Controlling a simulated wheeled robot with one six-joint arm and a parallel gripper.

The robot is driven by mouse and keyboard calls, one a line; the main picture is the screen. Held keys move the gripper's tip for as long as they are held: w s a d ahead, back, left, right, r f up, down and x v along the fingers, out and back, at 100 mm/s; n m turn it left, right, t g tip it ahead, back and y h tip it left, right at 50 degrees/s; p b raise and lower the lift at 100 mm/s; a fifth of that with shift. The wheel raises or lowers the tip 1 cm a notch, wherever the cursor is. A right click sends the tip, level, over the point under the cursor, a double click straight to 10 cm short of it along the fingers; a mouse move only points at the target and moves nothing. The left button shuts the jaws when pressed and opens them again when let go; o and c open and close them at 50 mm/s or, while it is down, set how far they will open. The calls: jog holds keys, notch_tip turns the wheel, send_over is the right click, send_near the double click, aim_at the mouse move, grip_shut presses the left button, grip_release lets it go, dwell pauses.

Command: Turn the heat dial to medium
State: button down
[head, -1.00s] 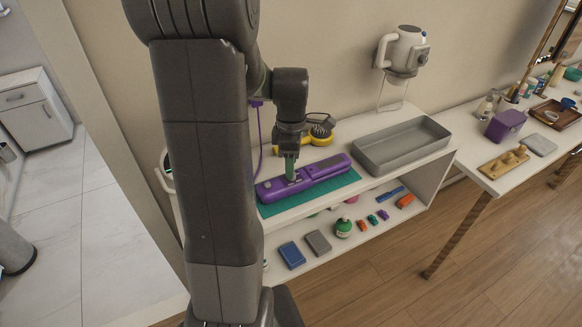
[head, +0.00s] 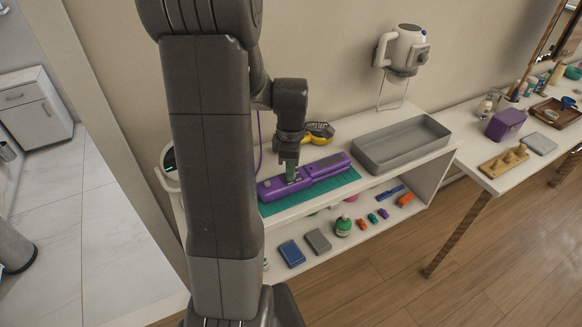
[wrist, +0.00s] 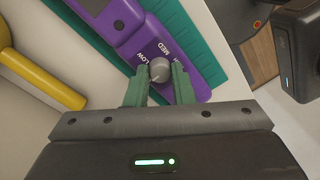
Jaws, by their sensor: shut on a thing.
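The purple heat tool (head: 325,167) lies on a teal mat (head: 340,182) on the white shelf top; it also shows in the wrist view (wrist: 118,24). Its grey heat dial (wrist: 159,70) sits between my green fingertips. LOW and MED are printed beside the dial, and a third label is partly hidden by the right finger. My gripper (head: 291,172) points down over the tool's left part and is shut on the dial. I cannot tell exactly where the dial's pointer aims. The fingers hide the dial in the head view.
A grey tray (head: 400,146) stands right of the tool. A yellow and black brush (head: 318,133) lies behind it. A white appliance (head: 402,48) hangs on the wall. Several small items, including a blue box (head: 291,254), lie on the lower shelf.

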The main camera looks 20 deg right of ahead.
jog(key=shift+m, duration=0.3)
jog(key=m+b, duration=0.1)
jog(key=m, duration=0.9)
jog(key=shift+t, duration=0.3)
jog(key=m, duration=0.3)
jog(key=shift+m+b, duration=0.4)
jog(key=m, duration=0.6)
jog(key=shift+s, duration=0.15)
jog(key=m, duration=0.7)
jog(key=shift+t+b, duration=0.3)
jog(key=shift+b, duration=0.05)
